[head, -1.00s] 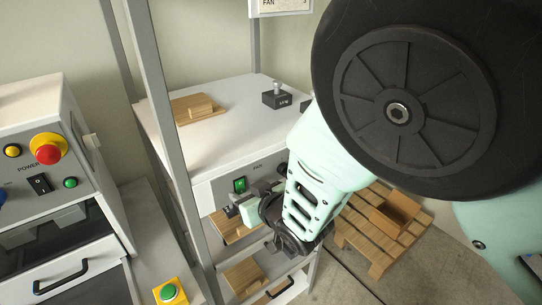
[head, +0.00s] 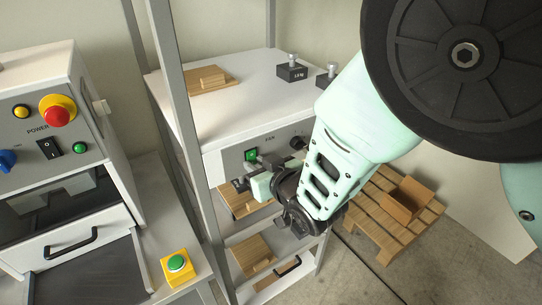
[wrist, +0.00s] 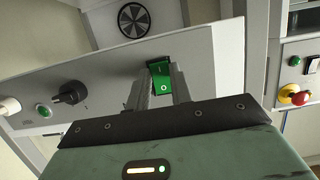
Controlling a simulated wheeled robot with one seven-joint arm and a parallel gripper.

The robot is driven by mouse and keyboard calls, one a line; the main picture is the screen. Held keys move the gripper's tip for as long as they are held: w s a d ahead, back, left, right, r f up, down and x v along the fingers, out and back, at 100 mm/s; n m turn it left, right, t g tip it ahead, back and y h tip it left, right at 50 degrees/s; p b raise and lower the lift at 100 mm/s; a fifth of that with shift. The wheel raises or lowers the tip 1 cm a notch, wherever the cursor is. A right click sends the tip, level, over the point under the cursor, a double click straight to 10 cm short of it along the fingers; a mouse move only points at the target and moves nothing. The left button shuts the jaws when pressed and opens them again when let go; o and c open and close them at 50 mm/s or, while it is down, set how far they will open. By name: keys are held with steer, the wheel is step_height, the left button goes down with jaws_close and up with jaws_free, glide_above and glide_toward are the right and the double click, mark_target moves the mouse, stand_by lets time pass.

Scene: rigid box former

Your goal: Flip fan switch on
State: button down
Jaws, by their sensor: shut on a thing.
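The fan switch is a green rocker (head: 251,154) on the grey front panel under the FAN label in the head view. It also shows in the wrist view, where the green rocker (wrist: 160,79) sits between the fingertips and has a small round mark on its lower part. My gripper (head: 256,166) reaches the panel at the switch, and in the wrist view its two grey fingers (wrist: 162,74) are closed against the rocker's sides. The fingers cover part of the switch, so I cannot tell which way it is tilted.
A black knob (wrist: 70,93) and a green button (wrist: 43,110) are on the same panel. A rack post (head: 178,130) stands left of my gripper. A second machine with a red emergency button (head: 58,115) is at the left. A wooden pallet (head: 378,238) lies on the floor at right.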

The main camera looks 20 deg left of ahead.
steer(key=f+y+b, duration=0.1)
steer(key=b, duration=0.2)
steer(key=shift+t+b, duration=0.3)
steer(key=shift+t, duration=0.1)
steer(key=shift+r+y+b, duration=0.25)
steer(key=shift+y+b, duration=0.05)
steer(key=shift+b, duration=0.45)
steer(key=c, duration=1.2)
jaws_free()
steer(key=shift+c, duration=0.2)
steer(key=b+v, duration=0.8)
steer(key=v, duration=0.6)
steer(key=shift+s+d+f+t, duration=0.2)
steer(key=shift+s+t, duration=0.1)
steer(key=shift+s, duration=0.2)
